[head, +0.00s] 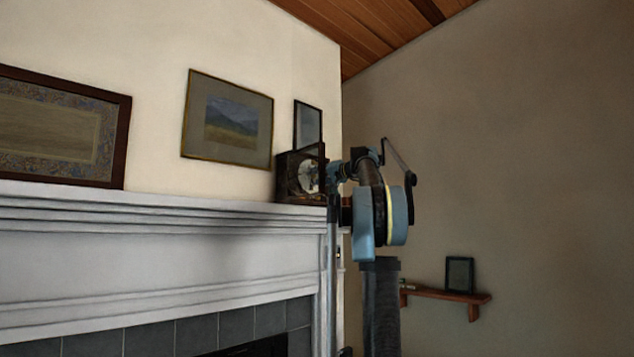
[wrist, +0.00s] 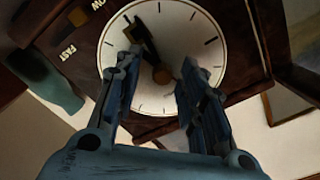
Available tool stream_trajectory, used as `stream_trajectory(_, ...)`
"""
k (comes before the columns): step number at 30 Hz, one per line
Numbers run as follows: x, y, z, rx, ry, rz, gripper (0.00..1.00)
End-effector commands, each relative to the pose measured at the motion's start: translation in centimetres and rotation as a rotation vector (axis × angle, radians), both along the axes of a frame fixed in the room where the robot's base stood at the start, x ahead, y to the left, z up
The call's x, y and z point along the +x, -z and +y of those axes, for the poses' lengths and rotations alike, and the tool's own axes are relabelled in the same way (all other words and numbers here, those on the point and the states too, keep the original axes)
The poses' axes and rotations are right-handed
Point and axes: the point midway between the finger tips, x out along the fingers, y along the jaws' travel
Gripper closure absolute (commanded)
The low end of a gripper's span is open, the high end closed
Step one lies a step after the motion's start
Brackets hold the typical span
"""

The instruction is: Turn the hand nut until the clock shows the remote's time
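The clock (head: 288,188) is a dark boxy case with a pale round dial, at the right end of the mantel. In the wrist view its white dial (wrist: 205,28) has dark tick marks and appears turned in the picture. A round brownish hand nut (wrist: 162,75) sits near the dial's middle. Dark hands (wrist: 142,38) point from it to the upper left, close together. My gripper (wrist: 163,63) is open in front of the dial, one finger on each side of the nut. Contact cannot be told. No remote can be made out.
The white mantel (head: 150,203) runs left from the clock. Framed pictures hang or lean behind it, one (head: 307,125) just above the clock. A small wooden shelf (head: 440,295) on the right wall holds a dark upright frame (head: 459,273) and a small greenish object (head: 408,286).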

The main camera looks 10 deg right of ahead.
Motion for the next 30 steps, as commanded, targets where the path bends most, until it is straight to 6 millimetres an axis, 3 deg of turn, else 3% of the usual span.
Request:
stream_trajectory(8, -0.6, 0.0, -0.4, 0.0, -0.001, -0.001, 0.63)
stream_trajectory(24, -8.0, 0.1, -5.9, 0.001, 0.003, 0.001, 0.63)
stream_trajectory(30, -9.3, 0.1, -6.8, 0.0, 0.001, 0.001, 0.63)
